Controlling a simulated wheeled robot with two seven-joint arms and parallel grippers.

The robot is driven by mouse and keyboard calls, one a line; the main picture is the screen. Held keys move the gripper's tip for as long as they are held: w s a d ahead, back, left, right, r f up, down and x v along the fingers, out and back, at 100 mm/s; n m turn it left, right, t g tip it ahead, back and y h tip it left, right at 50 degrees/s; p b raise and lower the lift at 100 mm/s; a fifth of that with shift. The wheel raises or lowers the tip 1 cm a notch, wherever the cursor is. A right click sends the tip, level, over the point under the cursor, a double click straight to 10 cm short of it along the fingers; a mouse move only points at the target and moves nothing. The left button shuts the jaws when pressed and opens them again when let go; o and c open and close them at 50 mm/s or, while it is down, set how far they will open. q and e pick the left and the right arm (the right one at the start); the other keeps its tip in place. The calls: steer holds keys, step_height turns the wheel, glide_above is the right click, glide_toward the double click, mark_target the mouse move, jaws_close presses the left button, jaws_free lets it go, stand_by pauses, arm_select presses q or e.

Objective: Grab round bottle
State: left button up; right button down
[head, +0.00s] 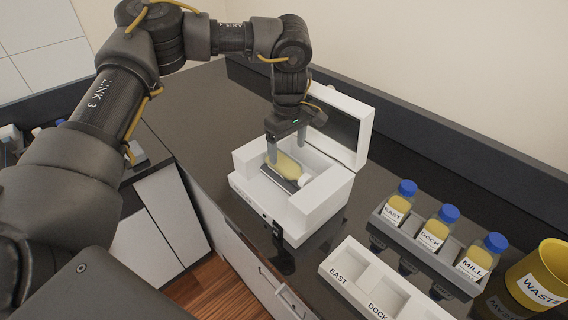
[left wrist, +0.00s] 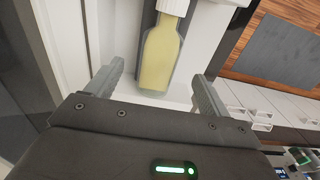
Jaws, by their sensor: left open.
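A bottle of pale yellow liquid with a white cap (head: 284,168) lies on its side in the open white box (head: 322,203). In the left wrist view the bottle (left wrist: 160,55) lies beyond and between my fingertips. My left gripper (head: 287,149) is open and points down into the box, right over the bottle. In the left wrist view my left gripper (left wrist: 160,78) shows one finger on each side, with gaps to the bottle. My right gripper is not in view.
The box's raised lid (head: 341,128) stands behind the gripper. A rack (head: 377,218) of blue-capped bottles labelled EAST, DOCK and MILL stands to the right. A white tray (head: 352,262) with labelled slots lies in front. A yellow WASTE bin (head: 541,272) stands at the right edge.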

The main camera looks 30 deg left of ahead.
mark_target(289, 160)
arm_select(q)
steer(key=shift+f, duration=0.5)
steer(key=shift+s+a+f, duration=0.1)
steer(key=shift+f, duration=0.2)
steer(key=f+p, duration=0.2)
steer(key=f, duration=0.1)
steer(key=f+p, duration=0.1)
steer(key=shift+d+f, duration=0.15)
steer(key=shift+d, duration=0.2)
steer(key=shift+f, duration=0.4)
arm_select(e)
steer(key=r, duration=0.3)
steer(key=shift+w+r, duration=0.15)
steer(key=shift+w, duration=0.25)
arm_select(q)
steer(key=shift+c, duration=0.4)
steer(key=c, duration=1.2)
